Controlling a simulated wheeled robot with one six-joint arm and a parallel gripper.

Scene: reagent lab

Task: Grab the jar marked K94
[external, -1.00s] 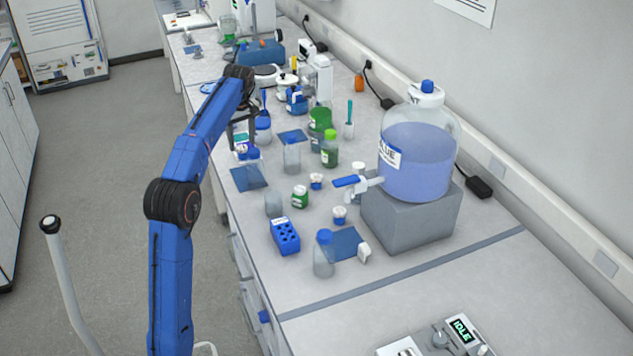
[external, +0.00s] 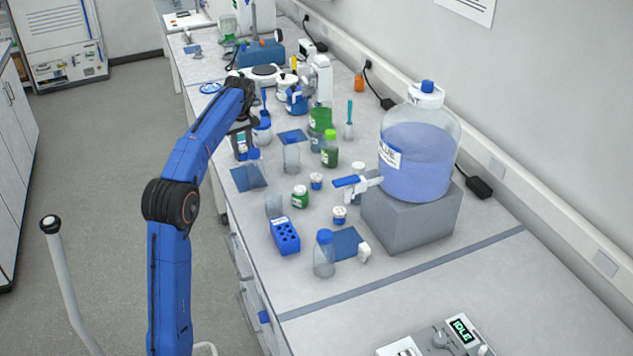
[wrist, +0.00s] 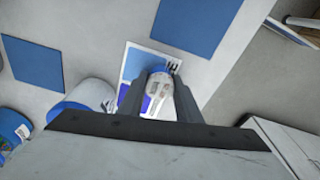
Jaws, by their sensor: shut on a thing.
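My gripper (wrist: 157,100) is shut on a small jar with a blue-and-white top (wrist: 157,92). In the wrist view the jar sits between the two fingers, above or on a white-and-blue card (wrist: 134,62). Its marking cannot be read. In the external view my gripper (external: 243,143) is low over the left edge of the bench, and its fingers largely hide the jar. No label K94 is legible on any jar in view.
A blue mat (external: 248,178) lies just in front of my gripper. A green jar (external: 300,197) and a blue tube rack (external: 285,235) are nearer the camera.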

